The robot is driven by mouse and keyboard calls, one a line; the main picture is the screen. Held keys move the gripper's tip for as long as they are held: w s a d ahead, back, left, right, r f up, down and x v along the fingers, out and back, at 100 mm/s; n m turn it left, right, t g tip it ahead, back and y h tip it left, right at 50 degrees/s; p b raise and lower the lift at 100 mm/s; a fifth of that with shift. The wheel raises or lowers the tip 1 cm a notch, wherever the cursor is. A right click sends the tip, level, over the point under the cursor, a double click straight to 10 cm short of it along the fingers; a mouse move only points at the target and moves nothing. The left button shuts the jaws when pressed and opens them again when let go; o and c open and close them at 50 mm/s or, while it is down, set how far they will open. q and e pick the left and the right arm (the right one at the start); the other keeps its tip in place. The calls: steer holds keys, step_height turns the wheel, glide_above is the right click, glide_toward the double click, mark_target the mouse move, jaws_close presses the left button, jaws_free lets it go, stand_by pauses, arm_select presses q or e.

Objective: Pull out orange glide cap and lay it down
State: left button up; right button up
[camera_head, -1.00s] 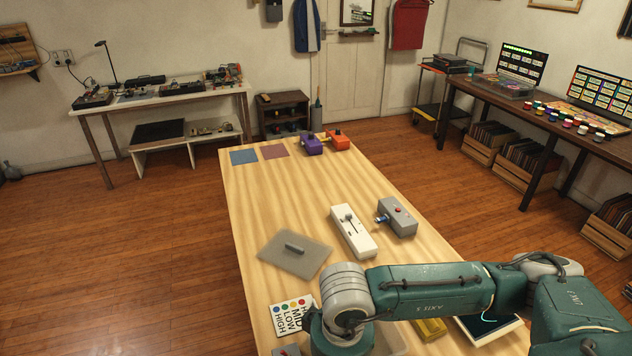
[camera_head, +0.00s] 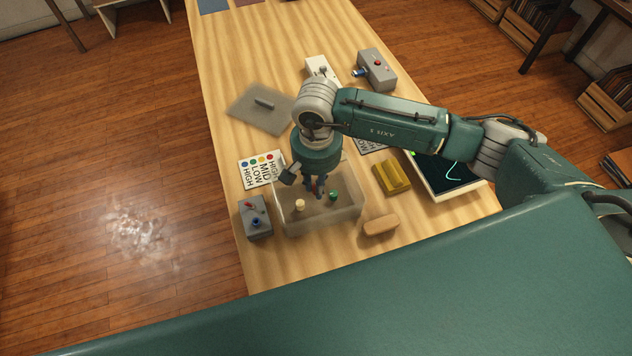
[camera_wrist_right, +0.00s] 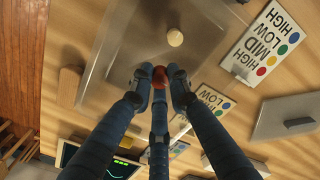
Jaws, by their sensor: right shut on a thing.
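A see-through open box (camera_head: 352,222) stands on the wooden table. My right gripper (camera_head: 316,192) points down into it. In the right wrist view, the fingers of this gripper (camera_wrist_right: 160,88) are closed around a small round red-orange cap (camera_wrist_right: 160,75), which is partly hidden by them. I cannot tell whether the cap touches the box floor. A cream cap (camera_head: 299,204) and a green cap (camera_head: 333,196) are in the box; the cream one also shows in the right wrist view (camera_wrist_right: 175,37). My left gripper is not in view.
A grey box with a blue knob (camera_head: 255,218) and a HIGH/LOW/MID card (camera_head: 259,171) lie left of the clear box. A flat lid (camera_head: 248,112) lies behind. A yellow block (camera_head: 391,178), a tan block (camera_head: 380,225) and a screen device (camera_head: 448,172) are to the right.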

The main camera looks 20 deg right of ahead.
mark_target(316, 202)
steer(key=shift+f, duration=0.75)
step_height(316, 202, down, 3)
steer(key=shift+r+b, duration=0.15)
steer(key=shift+b, duration=0.65)
steer(key=shift+a+f, duration=0.1)
steer(key=shift+f, duration=0.55)
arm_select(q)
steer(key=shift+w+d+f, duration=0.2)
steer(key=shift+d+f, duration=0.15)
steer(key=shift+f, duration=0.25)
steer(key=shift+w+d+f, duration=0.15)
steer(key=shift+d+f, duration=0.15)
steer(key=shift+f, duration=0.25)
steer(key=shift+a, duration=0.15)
arm_select(e)
steer(key=o, duration=0.8)
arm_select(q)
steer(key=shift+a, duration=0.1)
